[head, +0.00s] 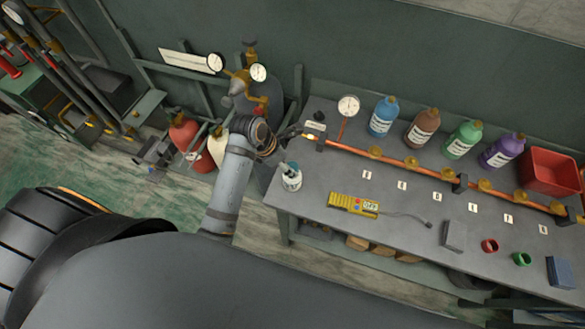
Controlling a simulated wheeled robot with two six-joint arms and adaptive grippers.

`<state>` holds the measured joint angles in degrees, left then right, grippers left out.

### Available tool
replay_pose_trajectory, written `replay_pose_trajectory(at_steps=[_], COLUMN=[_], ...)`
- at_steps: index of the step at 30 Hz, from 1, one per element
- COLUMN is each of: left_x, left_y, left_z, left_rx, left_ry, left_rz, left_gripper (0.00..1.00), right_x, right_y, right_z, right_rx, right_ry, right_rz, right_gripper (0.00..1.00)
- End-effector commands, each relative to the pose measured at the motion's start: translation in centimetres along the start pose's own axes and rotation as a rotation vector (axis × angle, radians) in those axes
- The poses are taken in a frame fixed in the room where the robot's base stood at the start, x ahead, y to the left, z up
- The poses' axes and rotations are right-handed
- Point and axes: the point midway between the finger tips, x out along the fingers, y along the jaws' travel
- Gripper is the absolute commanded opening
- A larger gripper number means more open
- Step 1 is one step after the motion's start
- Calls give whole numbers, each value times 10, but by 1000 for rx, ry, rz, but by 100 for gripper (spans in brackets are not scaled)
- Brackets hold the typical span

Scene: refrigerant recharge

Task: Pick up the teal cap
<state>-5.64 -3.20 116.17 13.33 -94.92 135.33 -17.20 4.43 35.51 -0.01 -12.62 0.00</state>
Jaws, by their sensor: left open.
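A small teal top (291,167) shows at the mouth of a white labelled jar (291,181) at the left end of the bench. Whether it is the teal cap is too small to tell. A green ring-shaped cap (521,259) and a red one (490,245) lie at the front right of the bench. My left gripper (297,131) is open over the bench's back left corner, beyond the jar and apart from it, beside the copper pipe's left end. I see nothing held in it. My right gripper is not in view.
A copper pipe (400,162) with several brass valves runs along the grey bench (400,222). Behind it stand a gauge (348,106), several bottles (421,128) and a red bin (549,175). A yellow meter (353,204) lies near the front. Gas cylinders (188,138) stand left.

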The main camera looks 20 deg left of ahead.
Motion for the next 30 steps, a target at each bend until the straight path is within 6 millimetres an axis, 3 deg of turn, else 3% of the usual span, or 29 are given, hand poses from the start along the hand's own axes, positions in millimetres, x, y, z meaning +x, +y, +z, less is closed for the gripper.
replay_pose_trajectory(at_steps=[4,12,19,30], left_x=[8,49,52,52], left_y=[0,1,1,1], left_z=[1,2,2,2], left_rx=[-1,0,1,1], left_ry=[2,0,0,0], left_rz=[-3,0,1,0], left_gripper=[65,65,65,18], right_x=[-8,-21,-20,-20], right_y=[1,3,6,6], right_z=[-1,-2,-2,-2], right_rx=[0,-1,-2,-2], right_ry=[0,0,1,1], right_rz=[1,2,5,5], right_gripper=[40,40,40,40])
